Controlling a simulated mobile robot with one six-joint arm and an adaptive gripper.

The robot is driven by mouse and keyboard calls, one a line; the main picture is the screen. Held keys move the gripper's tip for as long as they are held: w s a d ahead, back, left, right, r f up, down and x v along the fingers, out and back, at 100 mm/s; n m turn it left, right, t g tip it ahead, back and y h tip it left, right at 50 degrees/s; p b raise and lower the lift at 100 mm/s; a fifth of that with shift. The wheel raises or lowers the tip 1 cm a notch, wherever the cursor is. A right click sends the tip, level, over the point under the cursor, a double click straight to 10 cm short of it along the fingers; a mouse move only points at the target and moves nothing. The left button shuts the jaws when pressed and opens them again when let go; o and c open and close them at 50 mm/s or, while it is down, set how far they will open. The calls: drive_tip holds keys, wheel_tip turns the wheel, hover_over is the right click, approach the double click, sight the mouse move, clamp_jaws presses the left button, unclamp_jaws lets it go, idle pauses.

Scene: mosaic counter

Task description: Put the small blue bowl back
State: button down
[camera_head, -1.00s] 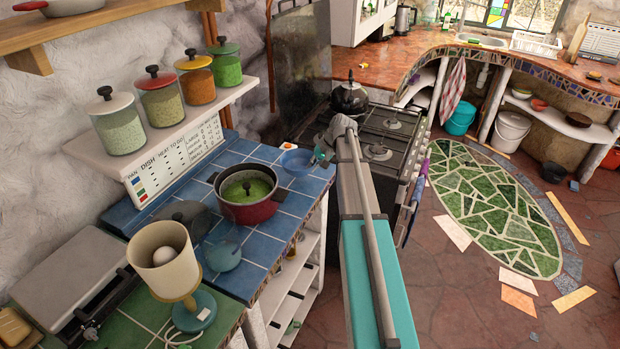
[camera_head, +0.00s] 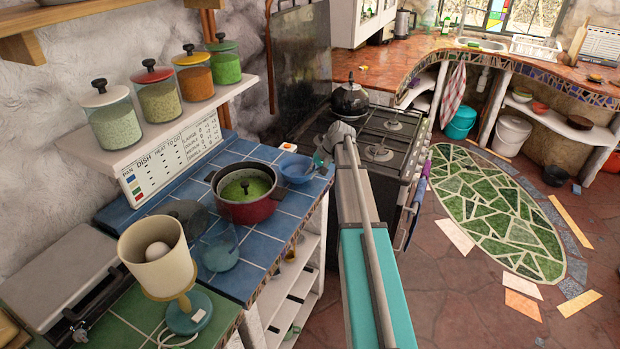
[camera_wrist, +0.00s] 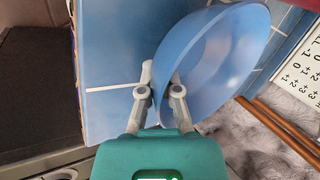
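The small blue bowl (camera_head: 296,170) is at the far right corner of the blue-tiled counter (camera_head: 268,225), right of the red pot. My gripper (camera_head: 322,160) is at its right side. In the wrist view, the bowl (camera_wrist: 225,55) fills the upper middle, and the two fingers of my gripper (camera_wrist: 160,85) straddle its wall near the rim, one on each side. The gripper is shut on the bowl's wall. I cannot tell whether the bowl's base touches the tiles.
A red pot (camera_head: 247,210) with a green-looking lid stands close left of the bowl. A blue glass jug (camera_head: 219,254) and a lamp (camera_head: 157,250) stand nearer. A black stove (camera_head: 395,135) with a kettle (camera_head: 349,100) lies to the right. A shelf with jars (camera_head: 170,125) overhangs at left.

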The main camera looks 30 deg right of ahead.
drive_tip(key=shift+f, duration=0.15)
drive_tip(key=c, duration=0.8)
unclamp_jaws()
drive_tip(key=p+v, duration=0.2)
drive_tip(key=v, duration=0.1)
drive_tip(key=shift+a, duration=0.1)
drive_tip(key=p+v, duration=0.8)
drive_tip(key=v, duration=0.1)
idle(0.8)
drive_tip(key=s+a+n+g+h, duration=0.1)
drive_tip(key=s+a+n, duration=0.1)
drive_tip(key=s+a, duration=0.5)
drive_tip(key=s+a+f+n+g+h, duration=0.1)
drive_tip(key=s+a+n+h, duration=0.1)
drive_tip(key=s+a, duration=0.5)
drive_tip(key=s+a+f+n+g+h, duration=0.1)
drive_tip(key=s+a, duration=0.6)
drive_tip(key=a, duration=0.8)
drive_tip(key=shift+a+f+n+h, duration=0.15)
drive_tip(key=shift+a+n+h, duration=0.3)
drive_tip(key=shift+h, duration=0.25)
